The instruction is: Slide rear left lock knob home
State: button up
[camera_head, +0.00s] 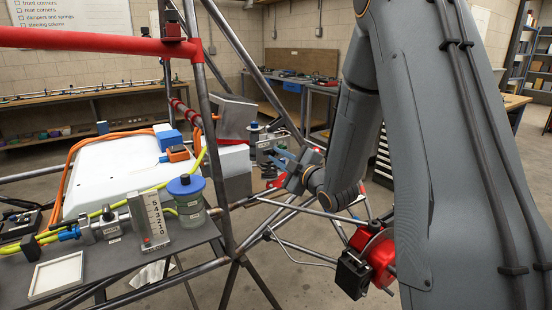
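The tube chassis (221,165) fills the left and middle of the view, with red padding on its upper bar (90,40). My gripper (279,160) reaches in from the right, among the tubes near the middle of the picture. Its fingers point left and are small and dark with bluish parts. I cannot tell whether they are open or touching anything. Dark small parts (268,171) lie just left of and below the fingers. I cannot make out the rear left lock knob; it may be hidden or too small to tell.
A red and black brake-like unit (372,258) sits below my arm at the right. A blue-lidded jar (187,198) and a numbered gauge block (150,222) stand on the dark shelf at left. A white tank (112,172) lies behind them. Slanting tubes surround the gripper closely.

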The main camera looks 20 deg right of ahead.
jog(key=o, duration=0.4)
jog(key=shift+d, duration=0.2)
jog(key=shift+s+a, duration=0.1)
jog(key=b+v, duration=0.1)
jog(key=v, duration=0.6)
jog(key=shift+s+r, duration=0.1)
jog(key=shift+s, duration=0.15)
